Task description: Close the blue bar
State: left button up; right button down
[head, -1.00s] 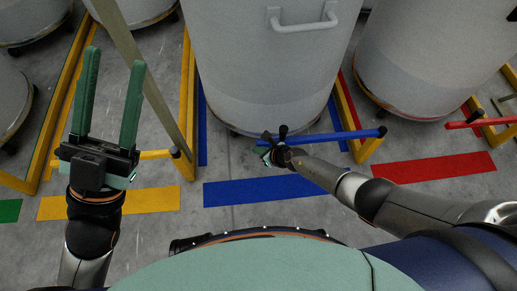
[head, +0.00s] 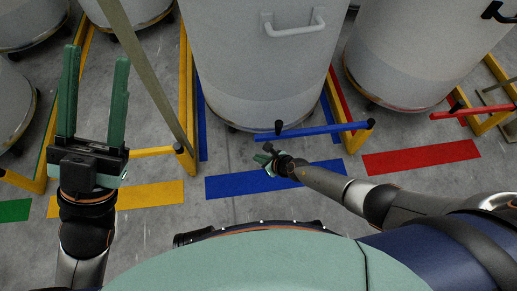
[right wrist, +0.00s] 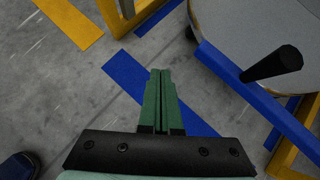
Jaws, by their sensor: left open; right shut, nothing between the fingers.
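The blue bar (head: 320,131) crosses low in front of a grey drum. Its right end meets a black cap on a yellow post (head: 362,137), and its left end stands apart from the left yellow post. A black upright handle (head: 279,127) sits near its left end. In the right wrist view the blue bar (right wrist: 240,83) runs diagonally at the right, with the black handle (right wrist: 272,65) on it. My right gripper (head: 262,157) is shut and empty, in front of the bar's left end and apart from it. My left gripper (head: 96,55) is open and empty at the left.
The grey drum (head: 260,75) stands behind the bar. A blue floor stripe (head: 230,186) lies in front. A yellow post (head: 186,160) with a slanted raised bar (head: 140,60) is at left. A red bar (head: 460,112) is at right. The floor between is clear.

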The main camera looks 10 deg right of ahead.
pick_arm(q)
jog(key=w+a+f+n+g+y+p, duration=0.1)
jog(key=w+f+n+y+p, duration=0.2)
jog(key=w+f+n+y, duration=0.2)
jog(key=shift+w+a+f+n+y, duration=0.25)
jog(key=shift+w+f+y, duration=0.2)
jog(key=shift+f+y, duration=0.6)
pick_arm(e)
jog(key=shift+s+a+r, duration=0.1)
jog(key=shift+s+r, duration=1.5)
jog(key=shift+s, duration=0.05)
pick_arm(q)
jog(key=shift+r, duration=0.15)
